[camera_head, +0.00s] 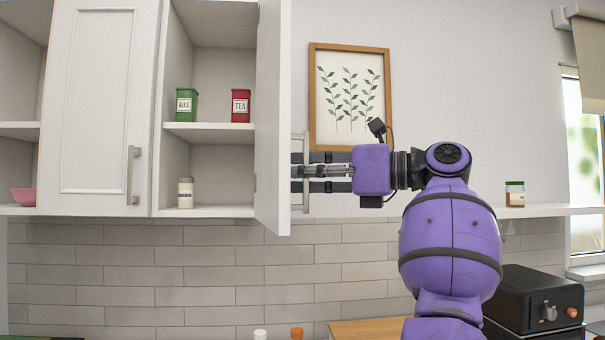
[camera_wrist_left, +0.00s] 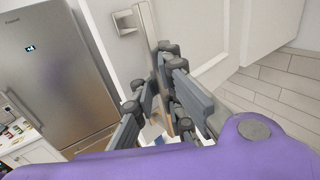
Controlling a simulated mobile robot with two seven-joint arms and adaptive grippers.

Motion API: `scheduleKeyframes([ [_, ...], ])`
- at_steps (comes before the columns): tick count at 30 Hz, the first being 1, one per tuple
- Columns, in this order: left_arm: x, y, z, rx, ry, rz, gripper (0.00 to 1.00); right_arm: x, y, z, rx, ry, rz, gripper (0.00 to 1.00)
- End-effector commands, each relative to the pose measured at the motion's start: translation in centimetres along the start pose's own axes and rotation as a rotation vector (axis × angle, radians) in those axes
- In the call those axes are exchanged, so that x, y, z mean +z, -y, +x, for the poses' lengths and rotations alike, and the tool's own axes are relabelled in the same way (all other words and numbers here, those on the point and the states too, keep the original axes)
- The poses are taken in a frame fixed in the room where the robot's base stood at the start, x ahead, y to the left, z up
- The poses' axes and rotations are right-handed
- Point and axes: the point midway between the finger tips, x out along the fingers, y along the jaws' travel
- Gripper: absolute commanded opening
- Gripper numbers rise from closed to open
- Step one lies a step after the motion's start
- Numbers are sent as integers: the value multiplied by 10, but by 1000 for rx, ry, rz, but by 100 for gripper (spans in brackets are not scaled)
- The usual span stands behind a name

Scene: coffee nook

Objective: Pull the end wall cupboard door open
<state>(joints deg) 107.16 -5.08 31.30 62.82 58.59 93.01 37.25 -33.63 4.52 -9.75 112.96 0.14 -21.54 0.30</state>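The end wall cupboard (camera_head: 206,211) is at upper centre in the head view. Its white door (camera_head: 267,120) is swung far out, almost edge-on to me. The door's vertical metal handle (camera_head: 306,203) is on the face turned right. My purple left arm reaches it from the right, and my left gripper (camera_head: 306,172) has its fingers around the bar. In the left wrist view, the handle (camera_wrist_left: 144,22) runs down between the dark fingers (camera_wrist_left: 168,85), which look closed on it. Part of the handle is hidden by the fingers. My right gripper is not in view.
Inside the cupboard are a green rice tin (camera_head: 187,105), a red tea tin (camera_head: 241,105) and a white jar (camera_head: 185,193). A closed door (camera_head: 95,100) is to its left. A framed picture (camera_head: 350,60) hangs behind my gripper; a jar (camera_head: 515,193) stands on a shelf at right.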

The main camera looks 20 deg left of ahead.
Motion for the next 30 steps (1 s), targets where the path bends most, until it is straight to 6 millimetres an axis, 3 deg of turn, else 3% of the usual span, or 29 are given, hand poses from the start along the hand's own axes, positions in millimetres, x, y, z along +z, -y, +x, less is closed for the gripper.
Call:
scheduleKeyframes([
  [1, -4, 0, -2, 1, -6, 5, 11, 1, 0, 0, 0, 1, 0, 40],
  [5, -3, 0, -1, 1, -4, 4, 27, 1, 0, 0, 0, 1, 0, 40],
  [17, -1, 0, -9, -1, -2, 2, 27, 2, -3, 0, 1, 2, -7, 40],
  [30, 0, 0, -97, -3, 0, 3, 27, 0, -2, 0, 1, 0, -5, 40],
])
